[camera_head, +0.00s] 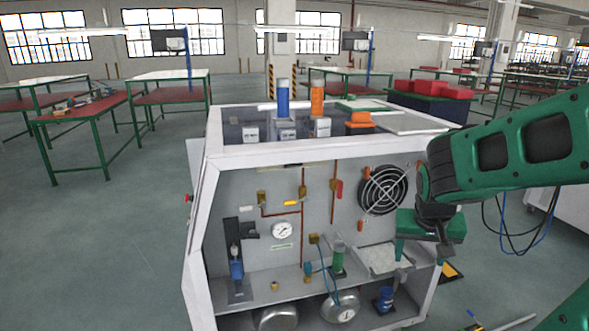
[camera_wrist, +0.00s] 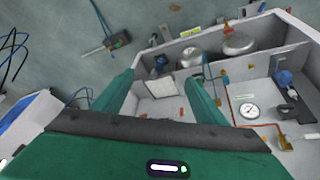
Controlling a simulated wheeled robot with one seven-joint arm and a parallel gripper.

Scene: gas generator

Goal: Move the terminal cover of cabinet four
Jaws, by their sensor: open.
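The cabinet (camera_head: 212,190) stands in front of me, white, with an open front and several gauges, pipes and bottles inside. It also shows, upside down, in the wrist view (camera_wrist: 200,45). I cannot pick out a cover clearly marked as the terminal cover, nor any number four. My green gripper (camera_head: 424,250) is at the cabinet's right front, near a pale square tray (camera_head: 378,260). In the wrist view its two fingers are apart with nothing held between them (camera_wrist: 160,85). The pale square panel (camera_wrist: 160,88) lies beyond the fingers.
A black round fan grille (camera_head: 382,190) is on the back panel, left of my arm. Blue (camera_head: 283,98) and orange (camera_head: 317,100) cylinders stand on the cabinet top. Floor at left is clear.

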